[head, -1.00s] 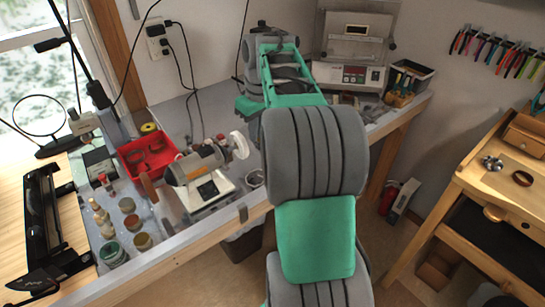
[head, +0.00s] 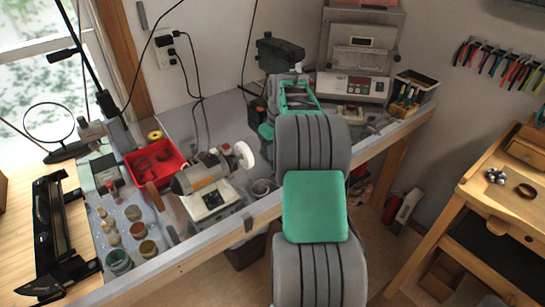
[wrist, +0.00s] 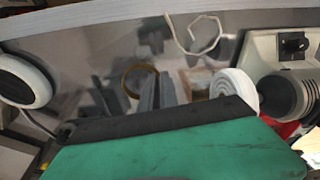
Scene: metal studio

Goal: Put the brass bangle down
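The brass bangle (wrist: 128,80) is a thin gold-brown ring in the wrist view, at the tips of my gripper (wrist: 157,92). The two grey fingers are close together, and the ring's near part is hidden by them. They look shut on its rim. Blurred grey surface shows beyond; I cannot tell how far the ring is above it. In the head view my grey and green arm hides most of the gripper, which reaches over the back bench, and the bangle is not visible there.
A polishing motor (head: 200,178) with a white wheel stands left of my arm on the grey bench (head: 225,130). A red tray (head: 172,173) and several jars lie further left. A dark ring (head: 525,191) lies on the right-hand wooden bench (head: 490,188).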

